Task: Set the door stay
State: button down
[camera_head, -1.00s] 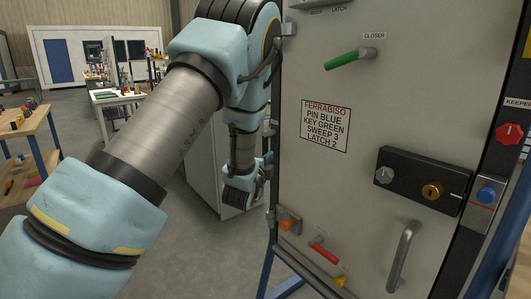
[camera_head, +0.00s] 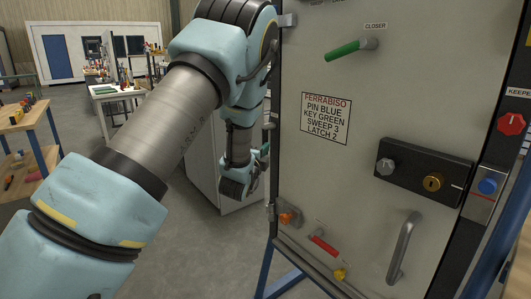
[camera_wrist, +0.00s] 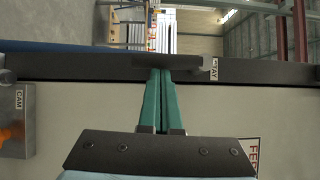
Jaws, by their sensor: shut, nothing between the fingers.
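The grey door panel (camera_head: 365,190) stands in its frame, with a green lever (camera_head: 343,50) under a CLOSER label. My gripper (camera_wrist: 162,72) is shut and empty, its two green fingers together. In the wrist view, the fingertips are at a dark bar (camera_wrist: 90,67) along the panel's edge; I cannot tell whether they touch it. A label (camera_wrist: 213,69) ending in "AY" is by the fingertips, partly hidden. The stay itself is not clearly made out. In the head view, my arm reaches to the door's left edge and the fingers are mostly hidden.
The door carries a sign (camera_head: 326,118), a black lock box (camera_head: 420,172), a grey pull handle (camera_head: 404,248), a red lever (camera_head: 323,246) and an orange knob (camera_head: 286,218). A CAM plate (camera_wrist: 17,120) is at left in the wrist view. Tables stand behind my arm.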

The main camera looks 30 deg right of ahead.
jog(key=shift+w+f+m+b, duration=0.2)
jog(key=shift+m+b, duration=0.1)
jog(key=shift+b, duration=0.45)
jog(key=w+a+r+m+g+h+b, duration=0.1)
jog(key=w+m+h+b, duration=0.6)
jog(key=m+b, duration=0.7)
jog(key=g+h+b, duration=0.1)
jog(key=b, duration=0.9)
jog(key=shift+a+m+h, duration=0.2)
jog(key=shift+m+h, duration=0.2)
jog(key=shift+r, duration=0.2)
jog(key=shift+b, duration=0.3)
